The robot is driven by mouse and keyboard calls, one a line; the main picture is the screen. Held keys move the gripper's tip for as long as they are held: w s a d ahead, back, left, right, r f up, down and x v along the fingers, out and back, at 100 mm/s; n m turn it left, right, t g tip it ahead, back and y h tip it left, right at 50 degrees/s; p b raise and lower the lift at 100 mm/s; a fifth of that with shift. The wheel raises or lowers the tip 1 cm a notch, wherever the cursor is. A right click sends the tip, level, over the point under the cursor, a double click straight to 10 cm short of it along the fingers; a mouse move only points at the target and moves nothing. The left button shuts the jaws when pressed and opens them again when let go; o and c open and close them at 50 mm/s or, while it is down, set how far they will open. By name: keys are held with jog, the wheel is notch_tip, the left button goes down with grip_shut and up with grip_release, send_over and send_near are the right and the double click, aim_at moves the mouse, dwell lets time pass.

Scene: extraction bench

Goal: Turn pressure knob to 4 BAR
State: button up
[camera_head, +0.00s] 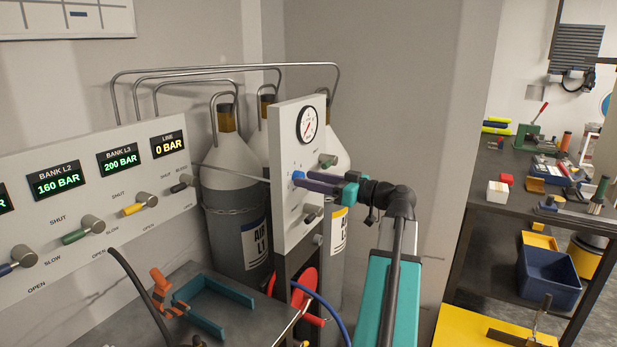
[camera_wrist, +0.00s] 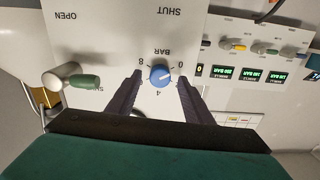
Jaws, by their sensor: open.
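The blue pressure knob (camera_wrist: 160,75) sits on a white panel (camera_wrist: 100,25), with marks 0, 4 and 8 around it and the word BAR. In the wrist view, which looks upside down, a small pale mark on the knob seems to face the 0 side. My gripper (camera_wrist: 160,80) is open, with one dark finger on either side of the knob; I cannot tell whether they touch it. In the head view, my gripper (camera_head: 307,181) reaches the knob (camera_head: 298,176) from the right. The LINE display (camera_head: 169,145) reads 0 BAR.
A round gauge (camera_head: 307,124) is above the knob. A green-handled lever (camera_wrist: 85,81) is close beside my gripper. Gas cylinders (camera_head: 230,165) stand behind the panel. The left panel has valve levers and displays reading 160 BAR and 200 BAR. A red reel (camera_head: 306,285) is below.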

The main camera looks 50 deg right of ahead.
jog(key=shift+w+a, duration=0.15)
jog(key=shift+w, duration=0.45)
jog(key=c, duration=1.1)
jog(key=shift+o, duration=0.2)
